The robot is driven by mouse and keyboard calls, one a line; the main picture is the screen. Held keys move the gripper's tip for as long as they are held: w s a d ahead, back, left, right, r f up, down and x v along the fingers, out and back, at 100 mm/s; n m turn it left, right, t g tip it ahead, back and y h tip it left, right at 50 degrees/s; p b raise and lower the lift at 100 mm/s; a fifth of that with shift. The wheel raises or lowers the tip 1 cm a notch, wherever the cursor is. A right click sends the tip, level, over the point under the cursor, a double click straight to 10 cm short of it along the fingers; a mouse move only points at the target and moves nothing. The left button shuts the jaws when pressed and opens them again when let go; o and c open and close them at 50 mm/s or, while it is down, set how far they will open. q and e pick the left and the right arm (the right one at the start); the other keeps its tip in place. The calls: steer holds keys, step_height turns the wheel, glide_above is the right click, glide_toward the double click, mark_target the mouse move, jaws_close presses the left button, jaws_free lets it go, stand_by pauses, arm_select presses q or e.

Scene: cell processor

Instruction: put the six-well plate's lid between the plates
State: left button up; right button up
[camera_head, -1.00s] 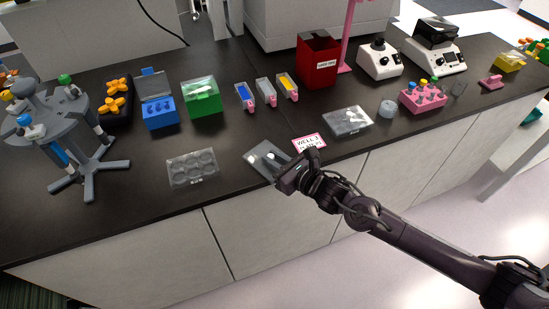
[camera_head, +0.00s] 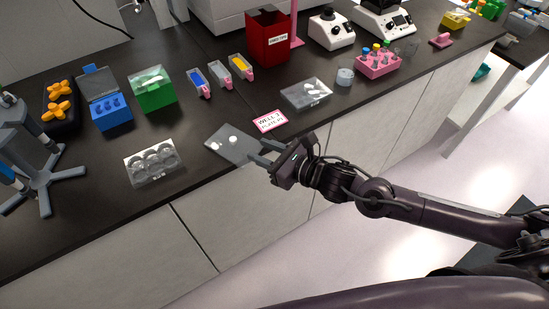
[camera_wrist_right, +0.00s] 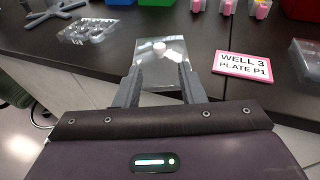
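The left six-well plate (camera_head: 155,163) shows several round wells. The right plate (camera_head: 306,93) is clear with white spots. My right gripper (camera_head: 257,150) is open and empty at the lid's right, front side. In the right wrist view the lid (camera_wrist_right: 147,49) lies ahead of the open fingers (camera_wrist_right: 159,70), its near edge between them; contact cannot be told. My left gripper is not in view.
A pink-edged "WELL 3 PLATE P1" card (camera_head: 269,121) lies right of the lid. Blue box (camera_head: 112,115), green box (camera_head: 153,92) and several small troughs stand behind. A red bin (camera_head: 268,38) stands at the back. A grey rotor stand (camera_head: 40,180) is at left.

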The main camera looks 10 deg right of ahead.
steer(key=shift+b+v, duration=0.3)
steer(key=shift+v, duration=1.4)
